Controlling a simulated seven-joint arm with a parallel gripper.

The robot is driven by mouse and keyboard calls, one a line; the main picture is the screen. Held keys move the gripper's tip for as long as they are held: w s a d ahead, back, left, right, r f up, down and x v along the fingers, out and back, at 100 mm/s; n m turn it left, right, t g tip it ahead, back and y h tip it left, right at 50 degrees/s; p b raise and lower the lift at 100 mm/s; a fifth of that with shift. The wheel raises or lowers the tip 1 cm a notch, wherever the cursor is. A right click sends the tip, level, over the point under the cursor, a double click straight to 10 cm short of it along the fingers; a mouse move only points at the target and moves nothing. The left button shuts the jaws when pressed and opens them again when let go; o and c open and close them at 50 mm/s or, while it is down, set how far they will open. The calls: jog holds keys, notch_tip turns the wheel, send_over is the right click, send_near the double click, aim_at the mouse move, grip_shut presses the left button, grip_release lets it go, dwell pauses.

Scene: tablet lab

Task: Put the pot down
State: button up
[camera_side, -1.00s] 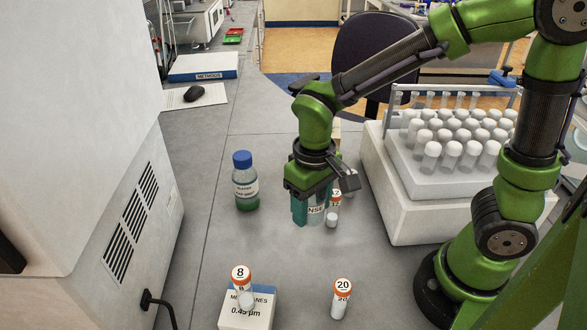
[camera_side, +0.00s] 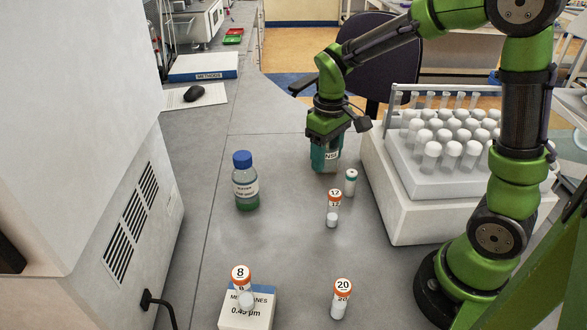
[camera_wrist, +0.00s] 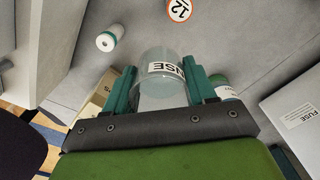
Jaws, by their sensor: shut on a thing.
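My gripper (camera_side: 325,160) is shut on a clear pot (camera_side: 331,157) with a white label, partly readable as "NSE". In the wrist view the pot (camera_wrist: 158,88) sits between the two teal fingers (camera_wrist: 165,88), its mouth facing the camera. In the side view the fingers cover much of the pot. It is over the grey bench (camera_side: 285,235), behind the small vials. I cannot tell whether its base touches the bench.
A teal-capped vial (camera_side: 350,182) and vial 12 (camera_side: 333,207) stand just in front. The blue-capped bottle (camera_side: 245,182) is left, the white tube rack (camera_side: 400,190) right. Vial 20 (camera_side: 342,298) and a box (camera_side: 247,310) bearing vial 8 (camera_side: 241,284) are nearer. Bench between bottle and vials is clear.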

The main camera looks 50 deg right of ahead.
notch_tip(320, 180, down, 7)
jog(key=shift+r, duration=0.2)
jog(key=shift+w+f, duration=0.25)
jog(key=shift+f, duration=0.05)
send_over(279, 177)
jog(key=shift+f, duration=2.55)
jog(key=shift+f, duration=0.1)
jog(key=o, duration=1.1)
jog(key=shift+c, duration=0.2)
